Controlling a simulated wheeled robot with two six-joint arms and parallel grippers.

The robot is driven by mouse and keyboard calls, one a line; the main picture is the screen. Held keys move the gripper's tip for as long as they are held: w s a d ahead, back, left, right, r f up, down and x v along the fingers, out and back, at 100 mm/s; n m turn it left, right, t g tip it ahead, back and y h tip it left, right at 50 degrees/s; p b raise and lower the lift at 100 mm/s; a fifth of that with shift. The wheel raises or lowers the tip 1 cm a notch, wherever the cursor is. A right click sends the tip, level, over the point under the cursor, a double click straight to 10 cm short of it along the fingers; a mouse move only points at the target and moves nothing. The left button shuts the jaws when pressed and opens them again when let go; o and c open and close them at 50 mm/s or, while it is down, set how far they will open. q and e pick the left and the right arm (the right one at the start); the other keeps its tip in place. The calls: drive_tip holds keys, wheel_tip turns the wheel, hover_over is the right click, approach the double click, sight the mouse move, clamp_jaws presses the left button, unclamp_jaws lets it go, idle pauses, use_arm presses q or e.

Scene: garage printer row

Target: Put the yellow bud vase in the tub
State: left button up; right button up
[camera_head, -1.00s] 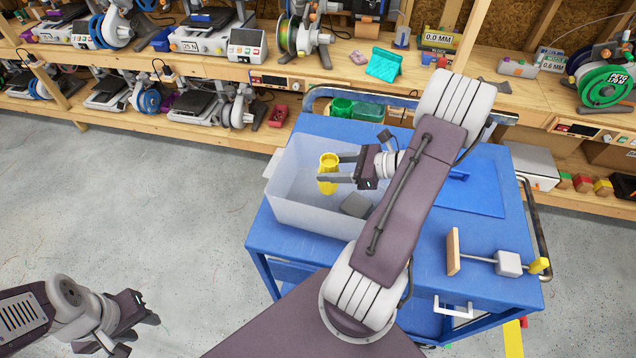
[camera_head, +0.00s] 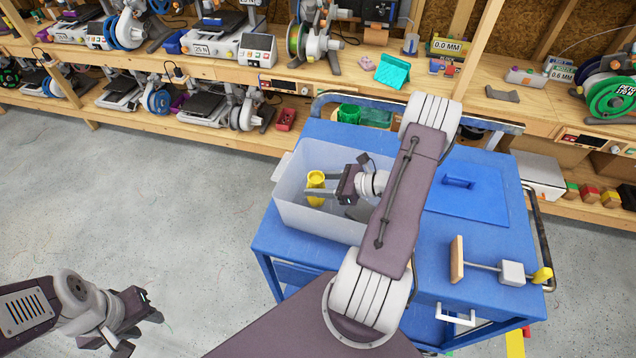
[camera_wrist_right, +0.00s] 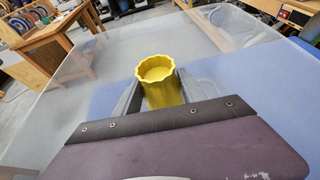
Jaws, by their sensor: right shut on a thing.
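The yellow bud vase (camera_head: 316,181) is upright between the fingers of my right gripper (camera_head: 317,187), which is shut on it. The right wrist view shows its scalloped rim (camera_wrist_right: 157,69) from above, with a finger on each side. The vase is inside the outline of the translucent tub (camera_head: 300,218), below its rim level as far as I can tell. Whether its base touches the tub floor is hidden. My left gripper (camera_head: 150,305) hangs over the floor at the lower left, away from the tub; its finger gap is unclear.
The tub stands on a blue cart (camera_head: 463,290). A dark grey item in the tub is partly hidden by my right gripper. Green containers (camera_head: 375,117) stand behind the tub. A wooden-ended tool (camera_head: 457,259) lies to the right. A shelf with printers runs along the back.

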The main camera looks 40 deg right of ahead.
drive_tip(key=o, duration=1.4)
drive_tip(key=shift+f, duration=0.1)
drive_tip(key=shift+s+d+r, duration=0.15)
drive_tip(key=shift+r, duration=0.05)
drive_tip(key=b+v, duration=0.1)
drive_tip(key=v, duration=0.5)
drive_tip(key=shift+s, duration=0.1)
drive_tip(key=shift+s+d+r, duration=0.25)
drive_tip(key=shift+s+r, duration=0.05)
drive_tip(key=shift+s, duration=0.05)
drive_tip(key=shift+r, duration=0.1)
